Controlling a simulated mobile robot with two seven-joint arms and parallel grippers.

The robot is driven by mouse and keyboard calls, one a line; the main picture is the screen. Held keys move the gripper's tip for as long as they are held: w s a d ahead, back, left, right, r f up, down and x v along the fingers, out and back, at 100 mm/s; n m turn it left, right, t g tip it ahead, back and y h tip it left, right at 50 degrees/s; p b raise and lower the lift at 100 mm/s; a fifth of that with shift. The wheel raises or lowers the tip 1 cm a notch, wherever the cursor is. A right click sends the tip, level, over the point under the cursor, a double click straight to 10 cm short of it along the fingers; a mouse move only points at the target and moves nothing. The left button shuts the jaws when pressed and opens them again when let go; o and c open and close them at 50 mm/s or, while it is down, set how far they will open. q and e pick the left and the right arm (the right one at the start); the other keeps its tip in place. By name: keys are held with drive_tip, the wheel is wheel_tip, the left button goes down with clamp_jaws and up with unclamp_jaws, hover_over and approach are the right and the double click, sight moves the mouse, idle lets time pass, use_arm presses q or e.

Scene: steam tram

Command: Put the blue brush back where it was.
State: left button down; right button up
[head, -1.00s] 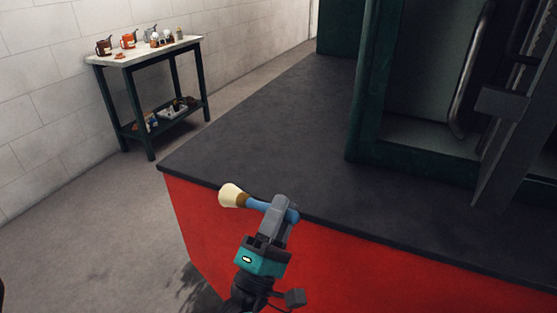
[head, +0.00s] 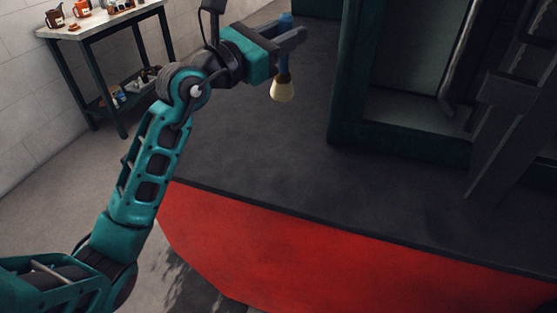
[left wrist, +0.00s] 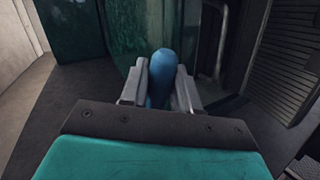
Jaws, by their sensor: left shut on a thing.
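The blue brush (head: 284,88) is in my left gripper (head: 292,40), seen in the head view. Its cream bristles point down and its blue handle points up. The gripper is shut on the blue handle and holds the brush above the dark platform (head: 260,150), apart from it as far as I can tell. In the left wrist view the blue handle (left wrist: 161,75) stands between the two grey fingers; the bristles are hidden there. My right gripper is not in view.
A small table (head: 110,20) with mugs and other small items stands by the white wall at the left, with a lower shelf. A dark green cab (head: 345,90) with a doorway and handrail (head: 458,55) rises from the platform at the right. The platform's near part is clear above its red side (head: 300,245).

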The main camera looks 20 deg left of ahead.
use_arm(q)
wheel_tip(320, 180, up, 4)
drive_tip(key=r+n+g, duration=0.1)
drive_tip(key=g, duration=0.1)
hover_over(282, 91)
drive_tip(key=s, duration=0.2)
drive_tip(key=shift+w+a+f, duration=0.1)
drive_tip(key=shift+w+f, duration=0.15)
wheel_tip(282, 91, down, 20)
drive_tip(key=b, duration=0.2)
drive_tip(key=shift+n, duration=0.4)
